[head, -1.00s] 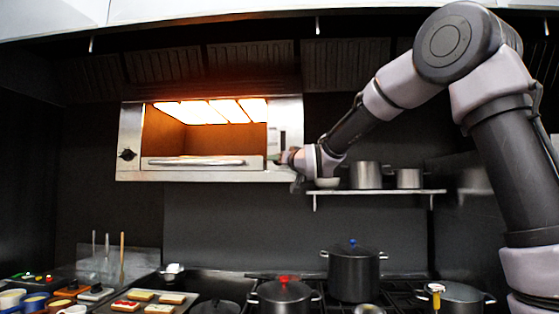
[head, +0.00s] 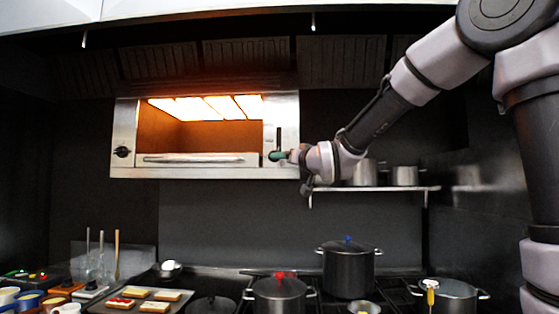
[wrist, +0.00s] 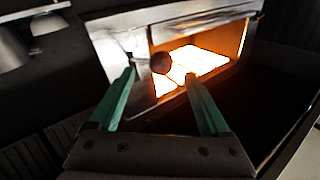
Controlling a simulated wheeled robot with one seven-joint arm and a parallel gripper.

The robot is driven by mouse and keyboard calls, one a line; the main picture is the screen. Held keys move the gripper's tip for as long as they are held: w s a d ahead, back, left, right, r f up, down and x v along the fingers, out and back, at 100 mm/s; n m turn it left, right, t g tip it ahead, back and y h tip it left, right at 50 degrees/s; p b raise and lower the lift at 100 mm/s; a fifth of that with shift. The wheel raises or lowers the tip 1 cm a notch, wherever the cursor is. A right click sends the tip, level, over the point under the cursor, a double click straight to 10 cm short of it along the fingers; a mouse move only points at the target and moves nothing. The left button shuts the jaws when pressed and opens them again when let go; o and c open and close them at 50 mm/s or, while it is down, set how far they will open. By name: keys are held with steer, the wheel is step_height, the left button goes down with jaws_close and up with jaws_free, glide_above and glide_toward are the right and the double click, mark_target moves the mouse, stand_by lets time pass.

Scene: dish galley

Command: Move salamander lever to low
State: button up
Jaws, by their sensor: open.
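The salamander (head: 200,172) is a steel wall-mounted grill with a glowing orange interior, left of centre in the head view. Its right front panel has a dark vertical slot (head: 279,138). The lever's dark round knob (wrist: 160,63) shows in the wrist view, in front of the steel panel. In the head view I cannot make out the knob near the fingers. My gripper (wrist: 160,75) has green fingers and is open, with the knob between or just beyond its tips; contact is unclear. In the head view my gripper (head: 274,156) is at the slot's lower end.
A shelf (head: 400,188) with metal pots (head: 404,176) is right of the salamander, close to my wrist. Below are a stove with lidded pots (head: 348,270) and a tray (head: 180,308) of toasts. A dark round dial (head: 123,152) is on the salamander's left panel.

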steer(key=v, duration=0.2)
steer(key=shift+s+d, duration=0.1)
steer(key=shift+s, duration=0.15)
steer(key=s+d+f+m+g+h, duration=0.2)
steer(key=s+d+f+h, duration=0.15)
steer(key=d, duration=0.45)
steer(key=s+d+f+m+g+h, duration=0.1)
steer(key=s+d+f+m+h, duration=0.2)
steer(key=d, duration=0.5)
steer(key=s+d+f+m+g, duration=0.1)
steer(key=s+d+f+g, duration=0.2)
steer(key=s, duration=0.7)
steer(key=s+d+f+m+g, duration=0.1)
steer(key=s+d+f+g, duration=0.2)
steer(key=s, duration=0.7)
step_height(320, 180, down, 5)
steer(key=d, duration=0.2)
steer(key=shift+d+h, duration=0.3)
steer(key=shift+h, duration=0.05)
steer(key=shift+s+r, duration=0.1)
steer(key=shift+r, duration=0.05)
steer(key=shift+c, duration=0.3)
